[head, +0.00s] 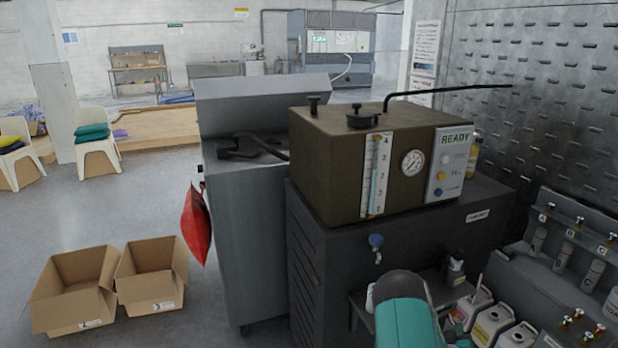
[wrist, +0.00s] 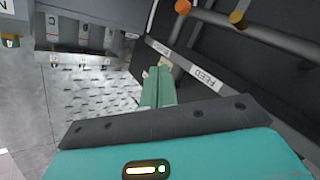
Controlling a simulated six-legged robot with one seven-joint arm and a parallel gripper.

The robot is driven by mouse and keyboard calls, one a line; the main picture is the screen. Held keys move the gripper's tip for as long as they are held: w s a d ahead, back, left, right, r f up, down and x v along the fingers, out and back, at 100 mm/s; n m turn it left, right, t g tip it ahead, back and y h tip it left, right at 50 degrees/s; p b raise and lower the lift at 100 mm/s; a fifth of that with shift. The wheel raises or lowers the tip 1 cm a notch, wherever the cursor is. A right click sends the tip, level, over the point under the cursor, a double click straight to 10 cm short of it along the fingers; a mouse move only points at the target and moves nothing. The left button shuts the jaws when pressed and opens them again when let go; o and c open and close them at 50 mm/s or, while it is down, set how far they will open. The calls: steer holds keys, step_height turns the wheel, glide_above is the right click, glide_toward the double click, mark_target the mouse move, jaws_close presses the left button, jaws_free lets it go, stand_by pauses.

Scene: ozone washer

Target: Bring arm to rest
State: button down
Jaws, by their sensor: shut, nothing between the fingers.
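My teal arm shows at the bottom of the head view, in front of the dark cabinet (head: 420,240). My gripper (wrist: 160,72) shows in the wrist view, with its two green fingers closed together and nothing held. Its fingertips point at a dark frame with a label reading FEED (wrist: 203,77). I cannot tell whether they touch it. In the head view the fingers are hidden or too small to tell apart.
A brown washer unit (head: 335,170) with a gauge and a READY panel (head: 452,165) stands on the cabinet. White jugs (head: 492,325) and a bottle rack (head: 580,250) crowd the right. Two cardboard boxes (head: 75,312) sit on the floor at left, with open floor beyond.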

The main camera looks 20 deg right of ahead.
steer(key=w+a+r+m+g+y, duration=0.15)
steer(key=w+a+r+y, duration=0.4)
steer(key=a+r, duration=0.8)
steer(key=a+r+y, duration=0.3)
steer(key=a+r, duration=0.9)
steer(key=a, duration=0.1)
steer(key=s+a+r+n+g+y, duration=0.1)
steer(key=s+a+r+n+y, duration=0.15)
steer(key=s+a+r, duration=0.8)
steer(key=s+a+n+g, duration=0.1)
steer(key=s+a, duration=0.4)
steer(key=s, duration=0.3)
steer(key=s+a+r+n+g+y, duration=0.1)
steer(key=s+a, duration=0.4)
steer(key=s, duration=0.3)
steer(key=shift+s+r+g+y, duration=0.15)
steer(key=shift+s+g+y, duration=0.05)
steer(key=shift+g+y, duration=0.15)
steer(key=shift+d, duration=0.2)
